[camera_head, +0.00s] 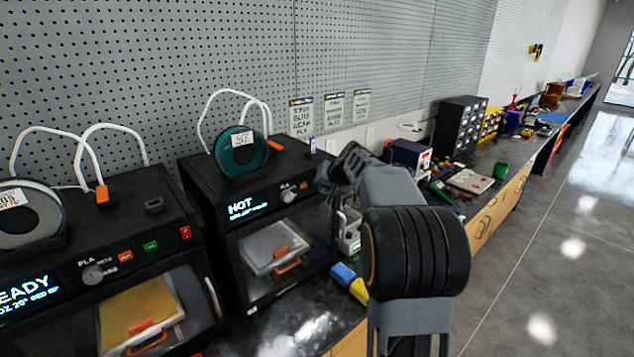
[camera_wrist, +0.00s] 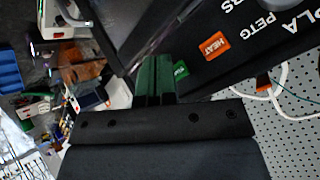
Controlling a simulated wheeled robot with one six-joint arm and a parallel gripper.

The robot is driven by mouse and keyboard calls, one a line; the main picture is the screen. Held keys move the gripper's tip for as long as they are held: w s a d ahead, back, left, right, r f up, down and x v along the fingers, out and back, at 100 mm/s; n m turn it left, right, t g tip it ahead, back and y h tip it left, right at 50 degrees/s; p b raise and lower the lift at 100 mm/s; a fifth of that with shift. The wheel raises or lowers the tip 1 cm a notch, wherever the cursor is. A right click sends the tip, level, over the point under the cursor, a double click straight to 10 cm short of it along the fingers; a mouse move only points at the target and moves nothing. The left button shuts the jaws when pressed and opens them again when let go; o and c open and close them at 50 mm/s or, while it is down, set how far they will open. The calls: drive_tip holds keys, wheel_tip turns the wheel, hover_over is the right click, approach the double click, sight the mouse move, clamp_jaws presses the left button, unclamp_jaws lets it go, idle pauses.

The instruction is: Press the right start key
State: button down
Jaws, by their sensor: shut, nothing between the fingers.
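My gripper (camera_wrist: 155,70) is shut and empty, its fingertips close to the front panel of the right printer (camera_head: 249,183). In the wrist view a green key (camera_wrist: 181,70) shows right beside the fingertips, partly hidden by them. I cannot tell whether they touch it. An orange HEAT key (camera_wrist: 214,45) is next to it. In the head view the right printer shows HOT on its display, with a knob (camera_head: 288,196) and the orange key at its right; my arm hides its green key. The left printer (camera_head: 60,283) shows READY and has its own green key (camera_head: 150,246).
A red switch (camera_head: 185,232) sits on the left printer. Spools (camera_head: 240,151) and white tubes stand on top of the printers. A blue and yellow object (camera_head: 350,281) lies on the bench by the right printer. The bench beyond is cluttered; the floor at right is clear.

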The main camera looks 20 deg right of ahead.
drive_tip(key=shift+w, duration=0.1)
idle(0.5)
drive_tip(key=shift+w+a, duration=0.15)
drive_tip(key=shift+w, duration=0.2)
drive_tip(key=shift+w, duration=0.15)
idle(0.5)
drive_tip(key=shift+s, duration=0.2)
drive_tip(key=shift+s+b, duration=0.4)
drive_tip(key=shift+s, duration=0.05)
drive_tip(key=shift+s+d+b, duration=0.3)
drive_tip(key=shift+s+b, duration=0.4)
drive_tip(key=shift+s, duration=0.25)
drive_tip(key=shift+s+d+b, duration=0.3)
drive_tip(key=shift+s+b, duration=0.45)
drive_tip(key=shift+s, duration=0.2)
drive_tip(key=shift+s+d+b, duration=0.3)
drive_tip(key=shift+s+b, duration=0.4)
drive_tip(key=shift+s, duration=0.25)
